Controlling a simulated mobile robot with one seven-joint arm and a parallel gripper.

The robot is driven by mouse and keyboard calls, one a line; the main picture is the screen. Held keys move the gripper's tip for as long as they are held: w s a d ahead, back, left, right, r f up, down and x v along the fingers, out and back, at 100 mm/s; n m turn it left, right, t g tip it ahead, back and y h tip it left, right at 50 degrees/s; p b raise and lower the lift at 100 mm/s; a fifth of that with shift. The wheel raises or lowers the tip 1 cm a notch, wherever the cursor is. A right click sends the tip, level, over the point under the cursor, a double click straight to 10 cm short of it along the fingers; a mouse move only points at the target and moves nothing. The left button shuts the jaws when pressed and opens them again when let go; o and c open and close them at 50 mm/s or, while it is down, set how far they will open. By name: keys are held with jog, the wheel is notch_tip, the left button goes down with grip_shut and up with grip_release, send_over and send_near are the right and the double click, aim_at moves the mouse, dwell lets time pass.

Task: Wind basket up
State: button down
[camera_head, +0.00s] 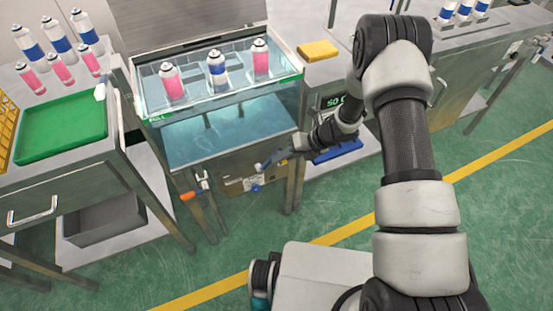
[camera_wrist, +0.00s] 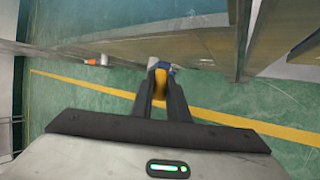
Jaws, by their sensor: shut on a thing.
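The basket (camera_head: 196,80) sits in the top of a glass-fronted water bath (camera_head: 225,137). Three aerosol cans stand upright in it, two pink (camera_head: 173,82) and one blue and white (camera_head: 217,72) between them. Their upper parts show above the rim; how deep their bottoms sit is unclear. My gripper (camera_head: 268,163) is low at the right front of the bath. In the wrist view my gripper (camera_wrist: 160,82) is shut on a small yellow piece, apparently the crank handle (camera_wrist: 160,79), with blue beyond it. The crank's join to the bath is mostly hidden.
An orange-gripped lever (camera_head: 189,196) sticks out at the bath's front left. A cart with a green tray (camera_head: 62,128) and several cans stands left. A yellow sponge-like block (camera_head: 318,50) lies right of the bath. The green floor in front is open.

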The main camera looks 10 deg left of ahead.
jog(key=w+d+f+b, duration=0.1)
jog(key=d+f+b, duration=0.2)
jog(key=f+b, duration=0.3)
jog(key=shift+w+f, duration=0.35)
jog(key=shift+f, duration=0.7)
jog(key=c, duration=1.8)
grip_release()
jog(key=shift+o, duration=0.4)
jog(key=shift+r, duration=0.15)
